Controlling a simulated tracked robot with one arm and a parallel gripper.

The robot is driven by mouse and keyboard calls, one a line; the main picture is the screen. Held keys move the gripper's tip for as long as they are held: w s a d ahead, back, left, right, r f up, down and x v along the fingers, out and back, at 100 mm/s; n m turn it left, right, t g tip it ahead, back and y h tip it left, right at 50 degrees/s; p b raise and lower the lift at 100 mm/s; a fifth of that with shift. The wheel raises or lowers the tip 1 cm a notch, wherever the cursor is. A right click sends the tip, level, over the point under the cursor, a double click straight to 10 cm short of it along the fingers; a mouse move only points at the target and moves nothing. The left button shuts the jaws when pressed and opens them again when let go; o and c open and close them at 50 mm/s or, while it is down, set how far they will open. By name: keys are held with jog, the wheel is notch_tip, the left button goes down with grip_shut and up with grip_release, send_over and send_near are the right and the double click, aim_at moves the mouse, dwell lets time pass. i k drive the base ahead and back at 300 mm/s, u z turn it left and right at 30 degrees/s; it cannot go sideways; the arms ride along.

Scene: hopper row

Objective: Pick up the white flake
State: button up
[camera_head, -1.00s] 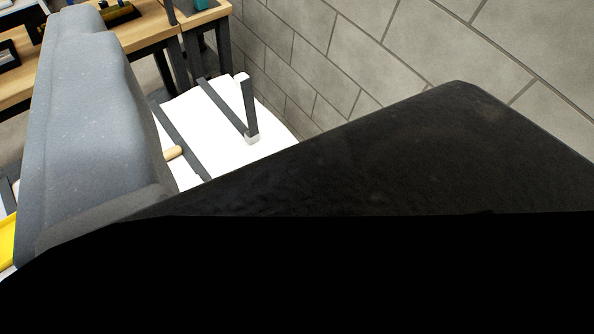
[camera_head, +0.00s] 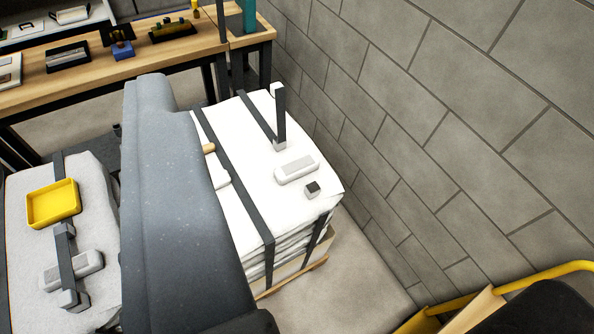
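I cannot make out a white flake for certain. A small whitish piece (camera_head: 221,178) shows on the strapped white sack stack (camera_head: 262,205), right beside a large grey speckled part of my arm, which may hide some of it. White on white makes its outline hard to tell. My gripper's fingers are not in view, so I cannot see whether they hold anything.
On the stack lie a white-and-grey block (camera_head: 296,170), a small dark cube (camera_head: 312,189) and a tan peg (camera_head: 208,149). A yellow tray (camera_head: 52,203) sits on another stack at left. A block wall (camera_head: 450,130) bounds the right; a yellow rail (camera_head: 550,272) is at lower right. A workbench (camera_head: 110,75) stands behind.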

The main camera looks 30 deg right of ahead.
aim_at(285, 173)
jog(key=u, duration=0.05)
jog(key=i, duration=0.9)
jog(key=z, duration=0.05)
